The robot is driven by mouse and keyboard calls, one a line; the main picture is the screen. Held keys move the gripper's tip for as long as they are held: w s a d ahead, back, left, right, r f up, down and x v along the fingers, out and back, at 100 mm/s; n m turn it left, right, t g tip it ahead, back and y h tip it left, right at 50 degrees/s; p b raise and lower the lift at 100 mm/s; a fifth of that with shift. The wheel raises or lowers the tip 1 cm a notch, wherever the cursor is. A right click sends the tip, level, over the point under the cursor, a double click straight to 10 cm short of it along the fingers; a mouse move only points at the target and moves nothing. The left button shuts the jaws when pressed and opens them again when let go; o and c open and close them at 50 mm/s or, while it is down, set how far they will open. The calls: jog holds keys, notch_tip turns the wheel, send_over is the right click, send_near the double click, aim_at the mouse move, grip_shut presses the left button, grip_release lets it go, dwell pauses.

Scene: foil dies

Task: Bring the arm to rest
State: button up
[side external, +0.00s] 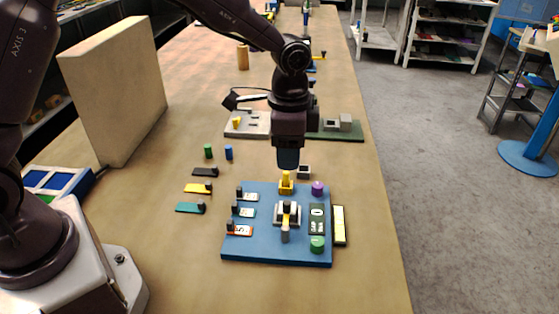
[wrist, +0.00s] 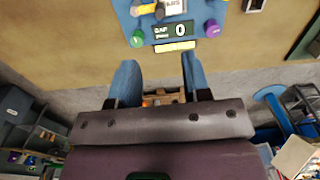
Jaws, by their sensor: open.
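My gripper (side external: 288,165) hangs pointing down in the side view, over the far edge of the blue board (side external: 262,252), near a yellow piece (side external: 286,182). In the wrist view its two blue fingers (wrist: 158,64) are spread apart with nothing between them. I cannot tell the exact height of the fingers over the board.
The board carries a small press (side external: 287,212), a dark display (side external: 317,219), a purple knob (side external: 318,188) and a green knob (side external: 317,243). Several flat dies (side external: 198,188) lie left of it. A beige panel (side external: 120,85) stands far left. The table's right side is clear.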

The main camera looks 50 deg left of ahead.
jog(key=s+a+r+n+t, duration=0.2)
jog(key=s+a+r+n, duration=0.2)
jog(key=s+r, duration=0.4)
jog(key=s+a+r+n+t, duration=0.3)
jog(key=s+r, duration=0.4)
jog(key=s, duration=0.7)
jog(key=shift+a+r+n+t, duration=0.3)
jog(key=shift+a+r+n, duration=0.1)
jog(key=shift+a+n, duration=0.5)
